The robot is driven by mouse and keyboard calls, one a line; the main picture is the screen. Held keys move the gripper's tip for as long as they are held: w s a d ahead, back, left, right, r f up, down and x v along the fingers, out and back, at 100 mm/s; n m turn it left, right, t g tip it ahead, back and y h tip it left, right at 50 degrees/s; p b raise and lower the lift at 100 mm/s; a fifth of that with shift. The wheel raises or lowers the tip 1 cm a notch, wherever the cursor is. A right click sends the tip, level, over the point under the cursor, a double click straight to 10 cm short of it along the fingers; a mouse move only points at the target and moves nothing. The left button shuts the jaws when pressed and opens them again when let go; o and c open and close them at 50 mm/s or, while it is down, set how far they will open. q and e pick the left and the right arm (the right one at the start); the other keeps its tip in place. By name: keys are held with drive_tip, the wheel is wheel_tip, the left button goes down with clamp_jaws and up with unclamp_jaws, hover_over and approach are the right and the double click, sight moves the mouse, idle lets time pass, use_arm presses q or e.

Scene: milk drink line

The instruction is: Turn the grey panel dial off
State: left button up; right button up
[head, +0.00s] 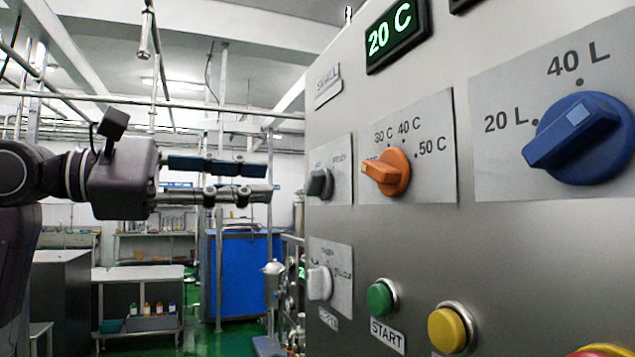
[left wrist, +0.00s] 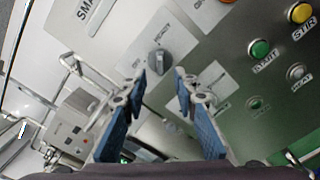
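The grey dial (head: 320,184) sits on a small light plate at the left edge of the steel control panel (head: 400,235). In the left wrist view the grey dial (left wrist: 158,60) shows just beyond the fingertips, with small labels on either side. Its exact pointer direction is too small to tell. My left gripper (head: 264,180) reaches in from the left, level with the dial and apart from it. In the left wrist view my left gripper (left wrist: 160,82) has its blue-padded fingers spread with nothing between them. My right gripper is not in view.
An orange temperature dial (head: 388,171) and a large blue litre dial (head: 585,138) lie right of the grey dial. A light dial (head: 320,283) is below it. Green (head: 382,298) and yellow (head: 452,328) buttons stick out lower down. Open air lies left of the panel.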

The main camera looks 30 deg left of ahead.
sight(309, 183)
use_arm(q)
drive_tip(key=p+x, duration=0.1)
drive_tip(key=x, duration=0.6)
drive_tip(key=shift+d, duration=0.1)
clamp_jaws()
